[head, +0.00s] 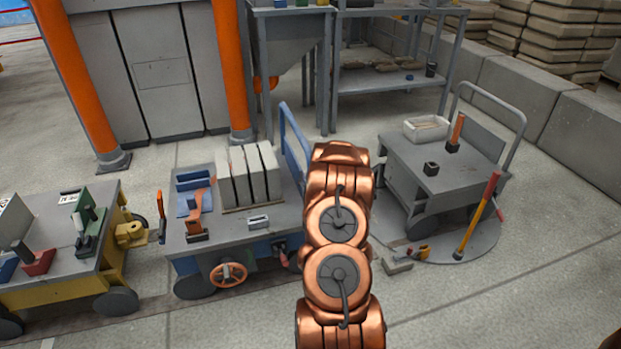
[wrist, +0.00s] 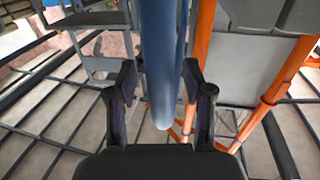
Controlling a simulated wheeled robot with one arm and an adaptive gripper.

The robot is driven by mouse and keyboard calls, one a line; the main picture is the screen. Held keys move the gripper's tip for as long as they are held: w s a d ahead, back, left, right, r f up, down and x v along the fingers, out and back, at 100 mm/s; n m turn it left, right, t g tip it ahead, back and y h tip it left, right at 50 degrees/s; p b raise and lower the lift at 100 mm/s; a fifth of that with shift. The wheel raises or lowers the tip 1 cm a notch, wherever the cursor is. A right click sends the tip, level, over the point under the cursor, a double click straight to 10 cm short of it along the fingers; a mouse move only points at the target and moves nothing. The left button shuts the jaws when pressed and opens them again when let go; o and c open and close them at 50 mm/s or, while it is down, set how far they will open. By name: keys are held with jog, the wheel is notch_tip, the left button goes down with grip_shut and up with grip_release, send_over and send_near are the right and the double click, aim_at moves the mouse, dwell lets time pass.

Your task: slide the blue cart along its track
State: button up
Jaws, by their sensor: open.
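The blue cart (head: 228,236) stands left of centre in the head view, with a grey top and an orange handwheel (head: 228,275) on its front side. It carries upright pale slabs (head: 262,178). A blue push handle (head: 291,135) rises at its right end, partly hidden by my copper arm. In the wrist view, a blue bar (wrist: 163,60), apparently this handle, lies between the two dark fingers of my gripper (wrist: 161,92). The fingers are open, with gaps on both sides of the bar. My gripper is hidden behind my arm in the head view.
A yellow cart (head: 60,282) stands close to the blue cart's left end. At right, a grey cart (head: 440,178) stands on a round floor plate, with a red-and-yellow-handled tool (head: 478,215) leaning on it. Orange posts (head: 75,75) and a grey shelf (head: 390,80) stand behind. The front floor is clear.

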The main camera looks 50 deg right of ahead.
jog(key=shift+s, duration=0.1)
jog(key=v, duration=0.7)
jog(key=shift+a, duration=0.15)
dwell(0.8)
